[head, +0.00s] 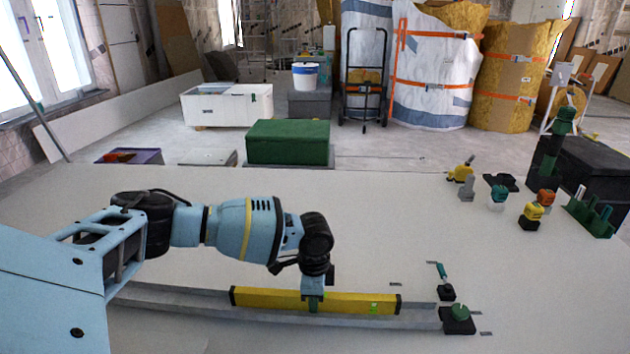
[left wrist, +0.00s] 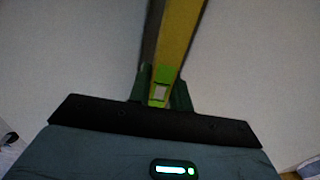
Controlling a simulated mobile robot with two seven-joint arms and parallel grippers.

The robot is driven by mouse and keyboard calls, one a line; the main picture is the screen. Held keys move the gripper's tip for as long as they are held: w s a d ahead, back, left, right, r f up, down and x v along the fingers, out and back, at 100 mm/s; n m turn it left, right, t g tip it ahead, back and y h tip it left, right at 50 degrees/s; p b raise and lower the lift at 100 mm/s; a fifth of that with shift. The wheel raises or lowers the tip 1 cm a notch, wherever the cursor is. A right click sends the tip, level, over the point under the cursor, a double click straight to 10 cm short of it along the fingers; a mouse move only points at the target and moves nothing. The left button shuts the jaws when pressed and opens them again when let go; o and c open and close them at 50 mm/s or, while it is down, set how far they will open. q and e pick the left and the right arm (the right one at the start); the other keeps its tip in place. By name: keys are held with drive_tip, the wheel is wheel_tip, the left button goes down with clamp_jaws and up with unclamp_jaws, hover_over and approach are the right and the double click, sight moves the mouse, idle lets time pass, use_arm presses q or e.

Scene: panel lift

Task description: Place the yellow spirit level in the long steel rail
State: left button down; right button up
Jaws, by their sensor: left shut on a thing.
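The yellow spirit level (head: 355,303) has black end caps and a green patch, and lies lengthwise along the long steel rail (head: 190,303) in the head view. I cannot tell whether it rests on the rail's floor or is held just above it. My left gripper (head: 313,302) points down and is shut on the level near its middle. In the left wrist view the level (left wrist: 178,45) runs up from between the fingers (left wrist: 162,92), with its green vial window between them. A dark grey strip shows beside it. My right gripper is not in view.
A black clamp with a green knob (head: 458,318) and a green-handled tool (head: 443,282) stand at the rail's right end. Several power tools (head: 533,215) and a green rack (head: 592,215) sit at the table's back right. The white table (head: 400,220) is clear behind the rail.

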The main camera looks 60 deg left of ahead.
use_arm(q)
drive_tip(key=shift+f, duration=0.1)
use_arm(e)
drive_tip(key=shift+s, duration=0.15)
use_arm(q)
drive_tip(key=shift+f, duration=0.35)
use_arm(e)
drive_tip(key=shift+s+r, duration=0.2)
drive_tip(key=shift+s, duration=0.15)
use_arm(q)
drive_tip(key=shift+f, duration=0.1)
drive_tip(key=c, duration=1.3)
unclamp_jaws()
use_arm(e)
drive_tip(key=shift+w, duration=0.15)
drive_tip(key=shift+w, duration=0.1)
use_arm(q)
drive_tip(key=shift+r, duration=0.25)
wheel_tip(320, 180, up, 13)
drive_tip(key=p, duration=0.5)
drive_tip(key=shift+f, duration=0.15)
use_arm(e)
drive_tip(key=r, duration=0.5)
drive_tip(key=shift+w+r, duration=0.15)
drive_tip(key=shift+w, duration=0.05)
